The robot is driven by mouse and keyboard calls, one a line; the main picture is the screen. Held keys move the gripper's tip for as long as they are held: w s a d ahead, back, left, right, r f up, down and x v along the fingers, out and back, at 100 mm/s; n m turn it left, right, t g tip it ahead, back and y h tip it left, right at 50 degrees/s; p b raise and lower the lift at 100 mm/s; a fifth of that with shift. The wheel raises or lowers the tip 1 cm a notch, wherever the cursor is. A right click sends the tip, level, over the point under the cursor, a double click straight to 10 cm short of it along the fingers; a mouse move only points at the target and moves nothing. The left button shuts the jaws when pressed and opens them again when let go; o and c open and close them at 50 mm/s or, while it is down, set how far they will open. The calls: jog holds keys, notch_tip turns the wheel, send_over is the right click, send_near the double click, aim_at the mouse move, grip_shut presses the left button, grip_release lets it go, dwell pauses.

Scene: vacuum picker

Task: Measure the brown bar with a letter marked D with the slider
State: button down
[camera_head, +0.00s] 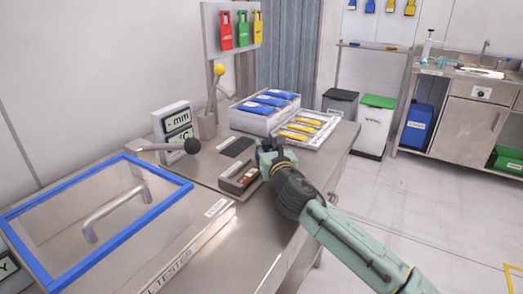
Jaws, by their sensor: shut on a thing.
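A brown bar (247,175) lies in a small open steel-sided holder (229,187) near the front edge of the steel counter. Its letter is too small to read. My gripper (265,157) is at the far right end of this holder, close to the bar. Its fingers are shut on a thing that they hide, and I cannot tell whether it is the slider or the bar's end. No separate slider can be made out. A display (174,126) to the left shows "- mm" and "°C".
A dark pad (237,147) lies behind the holder. Trays of blue (268,101) and yellow (298,131) items stand behind. A blue-framed clear lid (100,220) covers the left.

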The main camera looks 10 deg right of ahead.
jog(key=shift+d+r, duration=0.15)
jog(key=shift+d, duration=0.1)
jog(key=c, duration=1.3)
grip_release()
jog(key=shift+w, duration=0.15)
jog(key=s, duration=1.2)
jog(key=shift+a, duration=0.1)
jog(key=shift+s+f, duration=0.15)
jog(key=shift+f, duration=0.05)
